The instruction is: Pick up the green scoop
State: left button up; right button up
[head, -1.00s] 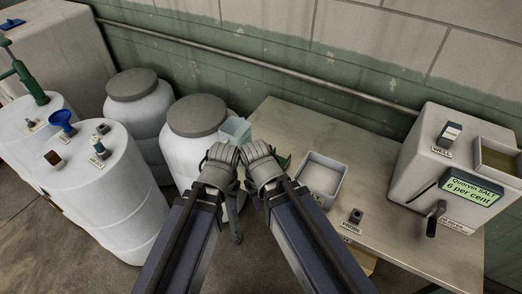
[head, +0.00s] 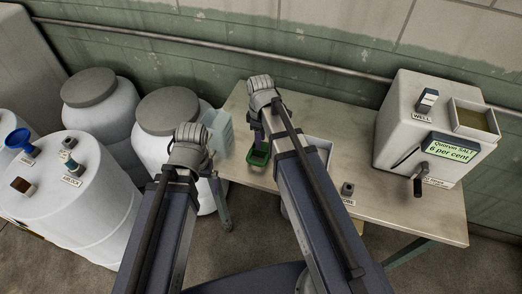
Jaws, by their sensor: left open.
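The green scoop (head: 258,159) is on the near left part of the table, left of the white tray. My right gripper (head: 262,97) is above and behind the scoop in the picture. A dark upright part shows between them, and I cannot tell whether it is the scoop's handle or my fingers. The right fingertips are hidden, so I cannot tell whether they touch it. My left gripper (head: 190,150) is open, left of the table and in front of a white drum. Its fingertips are mostly hidden behind its wrist.
The white tray (head: 319,150) is partly hidden by my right arm. A pale blue container (head: 218,128) stands at the table's left end. The salt-reading box (head: 405,118) stands on the table's right (head: 440,218). White drums (head: 158,140) stand at left.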

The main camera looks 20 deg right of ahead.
aim_at(261, 152)
jog(key=shift+f+b, duration=1.4)
jog(key=f+b, duration=0.5)
jog(key=shift+w+f, duration=0.1)
jog(key=shift+w, duration=0.2)
grip_shut()
dwell(0.5)
